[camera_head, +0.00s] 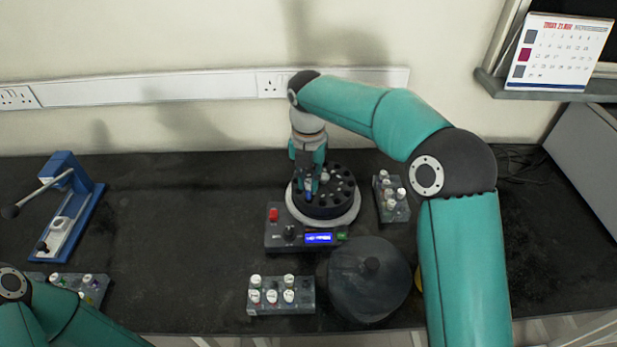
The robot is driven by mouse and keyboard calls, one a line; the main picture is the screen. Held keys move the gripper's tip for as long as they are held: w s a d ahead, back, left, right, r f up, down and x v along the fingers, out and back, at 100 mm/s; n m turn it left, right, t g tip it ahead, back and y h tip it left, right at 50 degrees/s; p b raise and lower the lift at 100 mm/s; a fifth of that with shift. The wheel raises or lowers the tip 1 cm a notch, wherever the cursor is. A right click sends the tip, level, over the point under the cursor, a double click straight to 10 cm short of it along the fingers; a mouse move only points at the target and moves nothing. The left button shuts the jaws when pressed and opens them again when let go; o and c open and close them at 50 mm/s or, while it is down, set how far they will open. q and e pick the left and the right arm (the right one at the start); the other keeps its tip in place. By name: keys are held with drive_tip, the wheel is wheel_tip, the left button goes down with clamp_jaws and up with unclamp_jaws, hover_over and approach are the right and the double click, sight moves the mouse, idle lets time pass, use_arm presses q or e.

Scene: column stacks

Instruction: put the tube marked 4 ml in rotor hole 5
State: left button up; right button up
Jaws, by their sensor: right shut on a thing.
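The centrifuge (280,240) stands mid-bench with its lid off. Its black round rotor (345,205) has a ring of holes, and a few light tube tops show in it. My right gripper (309,182) points down over the rotor's left side. It is shut on a tube (308,196), of which a small blue part shows. The fingers hide most of this tube and some holes. I cannot tell whether its end is inside a hole. The 4 ml mark and the hole numbers are too small to read. My left gripper is out of view; only its arm shows at bottom left.
The dark round lid (369,285) lies in front of the centrifuge. Tube racks stand at front (281,308), right of the rotor (392,212) and front left (95,290). A blue lever press (75,205) is at left. Bench between press and centrifuge is clear.

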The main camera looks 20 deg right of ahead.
sight(308, 198)
drive_tip(key=shift+p, duration=0.3)
idle(0.6)
drive_tip(key=shift+f, duration=0.45)
idle(0.9)
drive_tip(key=shift+f, duration=0.2)
drive_tip(key=shift+f+b, duration=0.8)
drive_tip(key=shift+f, duration=0.4)
drive_tip(key=o, duration=1.1)
drive_tip(key=shift+r, duration=0.1)
